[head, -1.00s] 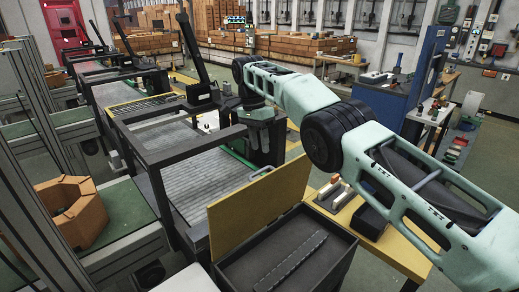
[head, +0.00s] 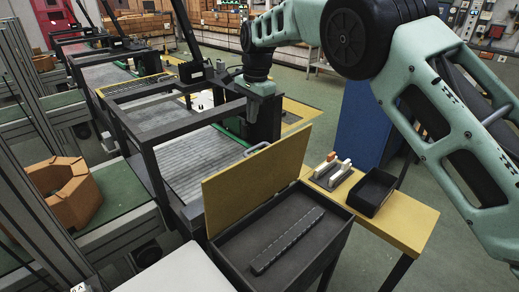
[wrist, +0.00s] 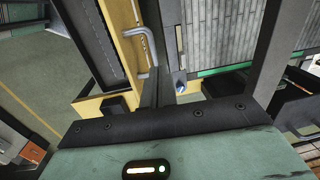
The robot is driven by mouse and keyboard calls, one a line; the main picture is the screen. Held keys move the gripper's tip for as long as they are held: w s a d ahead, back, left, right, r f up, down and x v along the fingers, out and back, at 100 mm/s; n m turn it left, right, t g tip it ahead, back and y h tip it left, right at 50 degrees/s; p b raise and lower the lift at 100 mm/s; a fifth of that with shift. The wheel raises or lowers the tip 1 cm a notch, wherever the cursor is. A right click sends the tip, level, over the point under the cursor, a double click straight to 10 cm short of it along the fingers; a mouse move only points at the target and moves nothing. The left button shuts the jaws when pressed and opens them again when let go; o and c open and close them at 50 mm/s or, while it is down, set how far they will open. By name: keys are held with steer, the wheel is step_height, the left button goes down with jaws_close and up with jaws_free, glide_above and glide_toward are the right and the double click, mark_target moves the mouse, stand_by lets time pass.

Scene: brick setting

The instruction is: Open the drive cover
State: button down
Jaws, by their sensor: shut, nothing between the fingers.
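The drive cover (head: 250,185) is a flat yellow panel standing raised along the left edge of an open dark box (head: 338,238). A grey bar handle (head: 258,148) is at its top edge. The handle (wrist: 142,42) and the cover's yellow edge (wrist: 128,45) also show in the wrist view. A dark segmented strip (head: 288,240) lies inside the box. My gripper (wrist: 160,82) is shut and empty, pointing toward the handle side, with its tips apart from the handle. In the head view its fingertips are hard to make out against the black machine parts.
A black-framed machine with a grey slatted bed (head: 190,160) stands behind and left of the cover. A yellow bench (head: 405,225) on the right holds a black tray (head: 370,190) and small parts. An orange-brown ring block (head: 65,190) lies on a green conveyor.

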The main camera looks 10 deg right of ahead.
steer(key=t+y+b, duration=0.1)
steer(key=t+b, duration=0.1)
glide_toward(260, 146)
steer(key=s+r, duration=0.1)
steer(key=s+a+r, duration=0.1)
steer(key=s, duration=0.1)
steer(key=shift+r, duration=0.1)
steer(key=shift+m+t, duration=0.3)
steer(key=p+x, duration=0.1)
steer(key=x, duration=0.2)
steer(key=p+x, duration=0.1)
steer(key=x, duration=0.2)
steer(key=p+x, duration=0.1)
steer(key=x, duration=0.2)
steer(key=shift+s+d+f, duration=0.15)
steer(key=shift+s+f, duration=0.1)
steer(key=shift+f, duration=0.25)
steer(key=shift+w+a+f+p, duration=0.1)
steer(key=shift+w+a+p, duration=0.25)
steer(key=shift+w+a, duration=0.5)
steer(key=shift+w+a+p, duration=0.35)
steer(key=shift+w+a, duration=0.2)
steer(key=shift+w, duration=0.55)
